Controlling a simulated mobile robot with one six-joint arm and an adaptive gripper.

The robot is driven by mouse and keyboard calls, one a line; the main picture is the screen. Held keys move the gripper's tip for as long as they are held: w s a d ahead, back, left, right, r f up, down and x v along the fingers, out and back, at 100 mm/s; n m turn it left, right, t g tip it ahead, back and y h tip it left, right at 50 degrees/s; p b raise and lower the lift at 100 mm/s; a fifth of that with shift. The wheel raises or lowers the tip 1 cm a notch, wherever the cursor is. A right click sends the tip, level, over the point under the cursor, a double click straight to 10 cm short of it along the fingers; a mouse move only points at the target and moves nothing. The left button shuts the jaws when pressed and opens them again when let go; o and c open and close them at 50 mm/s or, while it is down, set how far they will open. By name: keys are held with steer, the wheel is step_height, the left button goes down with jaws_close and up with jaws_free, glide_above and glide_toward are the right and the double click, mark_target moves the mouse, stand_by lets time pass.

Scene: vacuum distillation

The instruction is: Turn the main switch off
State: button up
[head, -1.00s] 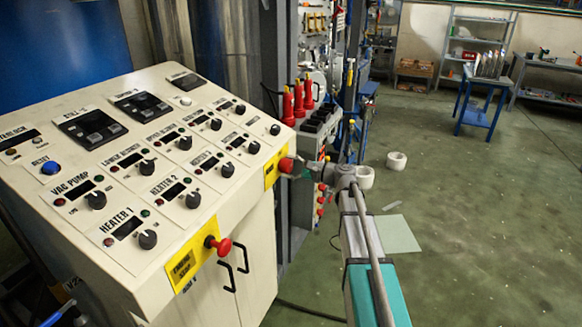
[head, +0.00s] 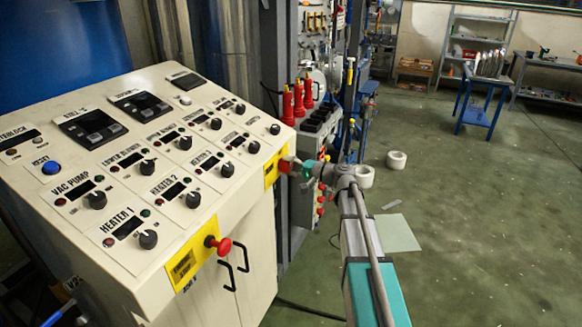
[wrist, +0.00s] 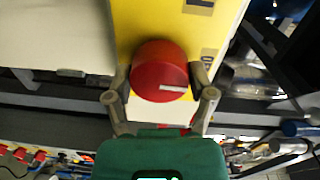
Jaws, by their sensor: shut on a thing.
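The main switch (wrist: 158,62) is a round red knob with a white pointer mark, on a yellow plate (wrist: 135,22). In the wrist view the mark lies nearly level, on the knob's right half. My gripper (wrist: 161,76) has one finger on each side of the knob and is shut on it. In the head view the yellow plate (head: 269,172) is on the right end of the cream control panel's front. The red knob (head: 284,165) is small there and partly hidden by my gripper (head: 290,164).
A red emergency stop button (head: 223,246) sticks out on another yellow plate (head: 182,267), nearer on the panel front. Black door handles (head: 243,257) are below. Red-topped devices (head: 298,98) stand behind my gripper. The floor at right is mostly open.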

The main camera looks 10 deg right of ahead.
steer(key=shift+a+n, duration=0.15)
steer(key=shift+n, duration=0.35)
steer(key=o, duration=1.1)
steer(key=shift+s+f, duration=0.1)
steer(key=shift+s, duration=0.1)
